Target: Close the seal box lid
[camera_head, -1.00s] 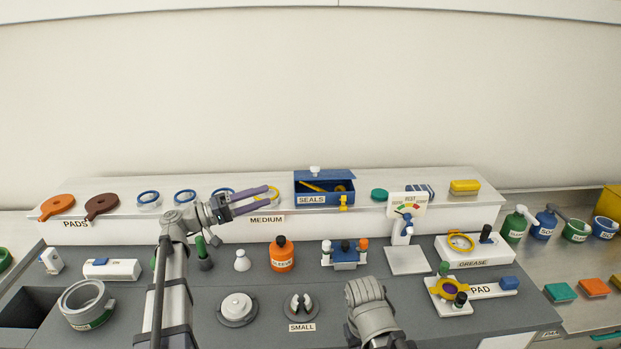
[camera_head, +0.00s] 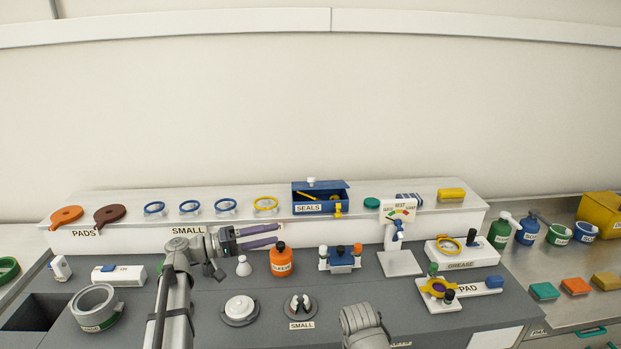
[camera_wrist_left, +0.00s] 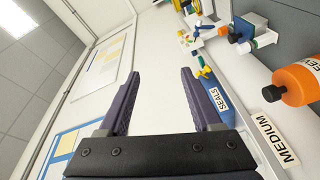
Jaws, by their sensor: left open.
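The blue seal box (camera_head: 340,208), labelled SEALS, stands on the raised white shelf. Its blue lid (camera_head: 333,185) is up at the back, with a white knob (camera_head: 311,181) on it. The inside is open to view and a yellow item lies in it. My left gripper (camera_head: 281,235) is open and empty, in front of the shelf edge, left of and lower than the box in the head view. In the left wrist view the box (camera_wrist_left: 207,84) lies beyond the right finger of the open gripper (camera_wrist_left: 158,74). My right gripper is out of view.
Rings on clear holders, among them a yellow one (camera_head: 265,203), stand left of the box. A teal disc (camera_head: 371,203) and a gauge stand (camera_head: 398,211) are to its right. An orange bottle (camera_head: 281,261) stands close to my left gripper. The wall behind is bare.

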